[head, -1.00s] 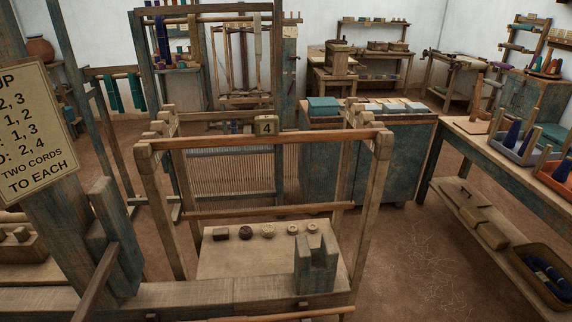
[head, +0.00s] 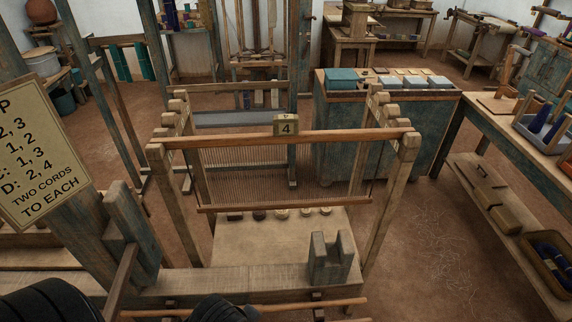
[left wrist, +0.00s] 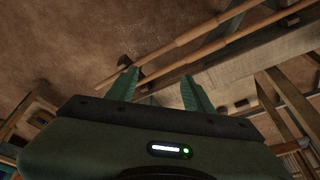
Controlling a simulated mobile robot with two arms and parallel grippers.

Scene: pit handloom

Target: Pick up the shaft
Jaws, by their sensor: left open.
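A wooden shaft hangs in the loom frame in the head view. Its top bar (head: 290,138) carries a plate marked 4 (head: 286,125), and its lower bar (head: 285,205) hangs below, with fine vertical cords behind and between the bars. My left gripper (left wrist: 160,90) shows in the left wrist view, its two green fingers apart and nothing between them. Beyond the fingers two wooden rods (left wrist: 215,30) run diagonally. In the head view, dark parts of my arm show at the bottom edge, apart from the shaft. My right gripper is not in view.
A notched wooden block (head: 330,262) stands on the front beam (head: 240,285). A thin rod (head: 335,304) lies in front of it. Several round pieces (head: 282,213) sit on the seat board. A sign (head: 38,165) is at left, and a worktable (head: 490,112) at right.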

